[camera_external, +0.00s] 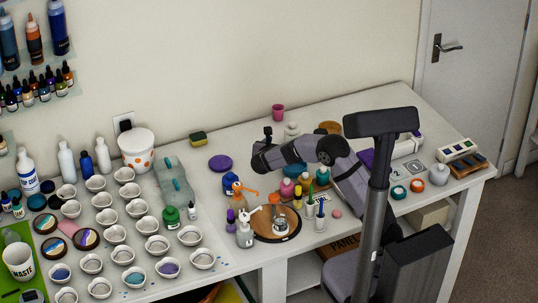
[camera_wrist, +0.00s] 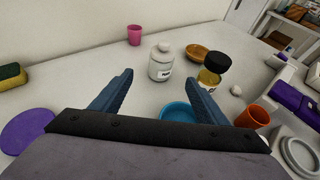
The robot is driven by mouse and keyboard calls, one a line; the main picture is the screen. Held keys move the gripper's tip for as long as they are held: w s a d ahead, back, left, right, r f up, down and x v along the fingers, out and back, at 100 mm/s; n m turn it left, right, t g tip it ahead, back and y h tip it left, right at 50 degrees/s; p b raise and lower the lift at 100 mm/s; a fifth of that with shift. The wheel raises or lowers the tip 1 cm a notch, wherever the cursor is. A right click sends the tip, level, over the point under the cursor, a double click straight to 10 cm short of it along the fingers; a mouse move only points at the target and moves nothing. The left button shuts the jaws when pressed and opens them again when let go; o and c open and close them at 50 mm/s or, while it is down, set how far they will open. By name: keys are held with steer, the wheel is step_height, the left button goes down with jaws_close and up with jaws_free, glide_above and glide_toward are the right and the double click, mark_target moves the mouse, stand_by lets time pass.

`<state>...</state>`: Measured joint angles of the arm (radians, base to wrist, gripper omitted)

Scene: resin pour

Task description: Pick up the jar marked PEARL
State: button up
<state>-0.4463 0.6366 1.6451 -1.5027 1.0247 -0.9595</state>
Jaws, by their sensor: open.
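A white, round-shouldered jar (camera_wrist: 161,66) with a white cap and a small dark-lettered label stands upright on the white table in the wrist view. The lettering is small but looks like PEARL. The jar also shows in the external view (camera_external: 291,131), behind my arm, its lower part partly covered. My gripper (camera_wrist: 160,78) is open and empty. Its two blue fingers point toward the jar, which stands beyond and between the fingertips, apart from them. In the external view my wrist hides the fingers.
Right of the jar stand a dark-lidded amber jar (camera_wrist: 211,72) and an orange-brown bowl (camera_wrist: 197,51). A blue dish (camera_wrist: 178,112) lies near the right finger. A pink cup (camera_wrist: 134,35) stands behind. A purple disc (camera_wrist: 27,130) and sponge (camera_wrist: 12,76) lie left. The table left of the jar is clear.

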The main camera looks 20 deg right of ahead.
mark_target(290, 138)
steer(key=shift+p+x, duration=0.95)
steer(key=shift+x, duration=2.45)
steer(key=shift+f+p+x, duration=0.15)
steer(key=shift+p+x, duration=0.4)
steer(key=shift+x, duration=0.75)
steer(key=shift+f+p+x, duration=0.15)
steer(key=shift+p+x, duration=0.35)
steer(key=shift+x, duration=0.85)
steer(key=shift+s, duration=0.2)
steer(key=shift+r, duration=0.1)
steer(key=c, duration=1.4)
